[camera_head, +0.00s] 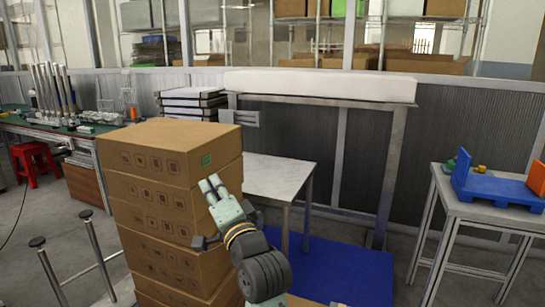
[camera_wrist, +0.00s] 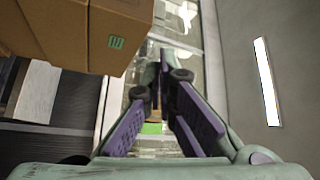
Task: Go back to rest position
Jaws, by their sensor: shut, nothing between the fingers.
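My gripper (camera_head: 213,188) is raised in front of the right side of a tall stack of brown cardboard boxes (camera_head: 140,165). Its fingers point up and away from my body. In the wrist view the purple-padded fingers (camera_wrist: 165,65) converge at their tips and hold nothing. The corner of a cardboard box (camera_wrist: 75,35) with a small green mark shows at the upper left of that view, beside the fingers. I cannot tell whether the gripper touches the stack. No film reel can be made out.
A pale table (camera_head: 275,178) stands behind the stack, above a blue floor mat (camera_head: 350,270). At the right, a table (camera_head: 470,208) bears a blue tray (camera_head: 500,190). A red stool (camera_head: 35,160) and workbench are at the left.

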